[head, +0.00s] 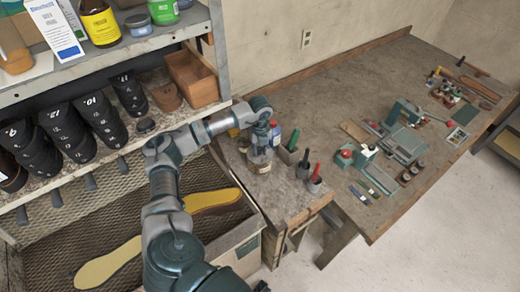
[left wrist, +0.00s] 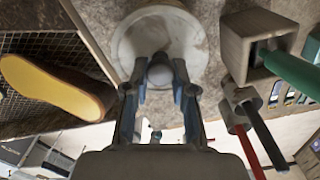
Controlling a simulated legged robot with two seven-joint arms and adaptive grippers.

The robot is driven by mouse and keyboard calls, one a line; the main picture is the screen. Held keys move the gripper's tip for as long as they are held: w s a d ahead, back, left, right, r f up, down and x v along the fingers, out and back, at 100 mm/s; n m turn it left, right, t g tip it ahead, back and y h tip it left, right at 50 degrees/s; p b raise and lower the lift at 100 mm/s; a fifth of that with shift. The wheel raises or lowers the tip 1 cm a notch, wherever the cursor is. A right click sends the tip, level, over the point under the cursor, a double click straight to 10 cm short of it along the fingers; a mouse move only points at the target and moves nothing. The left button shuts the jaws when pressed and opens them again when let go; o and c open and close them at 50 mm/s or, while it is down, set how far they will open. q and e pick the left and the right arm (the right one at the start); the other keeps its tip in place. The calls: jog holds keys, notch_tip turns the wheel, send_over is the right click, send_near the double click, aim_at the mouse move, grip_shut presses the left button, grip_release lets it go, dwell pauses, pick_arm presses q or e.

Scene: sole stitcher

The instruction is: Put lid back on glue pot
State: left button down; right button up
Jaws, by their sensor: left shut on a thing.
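The glue pot (head: 260,158) is a clear glass jar standing on the near end of the wooden bench, below my left gripper (head: 261,141). In the left wrist view, a pale round disc, the lid (left wrist: 187,38), fills the top middle, and my left gripper (left wrist: 160,82) is shut on its grey knob. The lid is over the pot. Whether it rests flush on the rim is hidden by the gripper and the lid itself. My right gripper is not in view.
Cups with green, black and red handled tools (head: 314,182) stand to the right. A shelf with black shoe forms (head: 70,130) and a mesh tray with yellow soles (head: 110,264) lie left. Bench tools (head: 400,140) are farther right.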

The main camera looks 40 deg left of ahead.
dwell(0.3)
pick_arm(q)
jog(key=shift+c, duration=1.9)
grip_release()
jog(key=shift+r+p, duration=2.55)
jog(key=shift+r, duration=0.95)
grip_shut()
jog(key=shift+f, duration=0.3)
